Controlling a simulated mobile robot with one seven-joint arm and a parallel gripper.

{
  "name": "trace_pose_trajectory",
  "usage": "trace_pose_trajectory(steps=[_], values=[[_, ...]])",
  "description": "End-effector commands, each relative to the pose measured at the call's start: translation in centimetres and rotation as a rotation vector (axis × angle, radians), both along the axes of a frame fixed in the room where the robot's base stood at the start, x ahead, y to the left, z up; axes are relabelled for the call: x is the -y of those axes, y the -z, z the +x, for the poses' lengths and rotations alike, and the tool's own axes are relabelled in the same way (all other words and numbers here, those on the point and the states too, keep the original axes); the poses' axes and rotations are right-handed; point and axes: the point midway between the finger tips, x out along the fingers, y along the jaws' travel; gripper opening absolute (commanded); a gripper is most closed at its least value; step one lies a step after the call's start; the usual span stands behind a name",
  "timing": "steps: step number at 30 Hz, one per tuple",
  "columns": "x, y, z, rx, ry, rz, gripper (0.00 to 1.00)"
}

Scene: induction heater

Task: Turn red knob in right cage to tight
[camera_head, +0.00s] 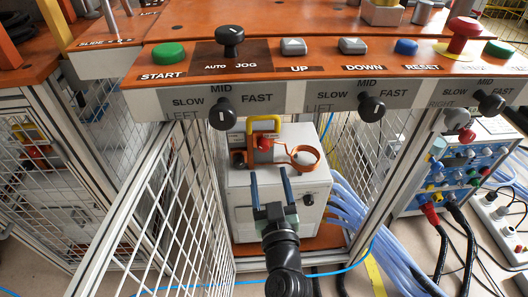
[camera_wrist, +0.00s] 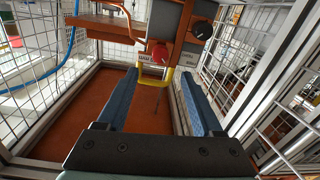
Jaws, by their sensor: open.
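The red knob (camera_head: 264,143) sits on the brown block of the heater unit (camera_head: 259,152), below a yellow handle (camera_head: 264,122) and left of a copper-coloured coil (camera_head: 305,158). In the wrist view the red knob (camera_wrist: 157,52) shows ahead of the fingers, near the middle, with the yellow handle (camera_wrist: 158,84) beside it. My gripper (camera_head: 270,172) is open and empty, its two blue fingers apart, short of the knob in the picture. The same fingers flank the view in the wrist view (camera_wrist: 157,82). Any marking for tight cannot be read.
The open mesh door (camera_head: 140,210) stands left of my arm. A white cabinet (camera_head: 237,197) bears the heater unit inside the cage. The orange control panel (camera_head: 320,56) with black knobs overhangs the opening. Pale hoses (camera_head: 365,220) run down the right side.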

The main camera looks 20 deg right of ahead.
Motion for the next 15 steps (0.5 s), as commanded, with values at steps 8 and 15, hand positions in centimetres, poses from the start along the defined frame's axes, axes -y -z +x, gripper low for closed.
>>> trace_pose_trajectory(steps=[8,15], values=[[1.2,0.0,4.8,0.002,0.0,0.0,0.68],[1.8,0.0,7.3,0.002,0.0,-0.001,0.68]])
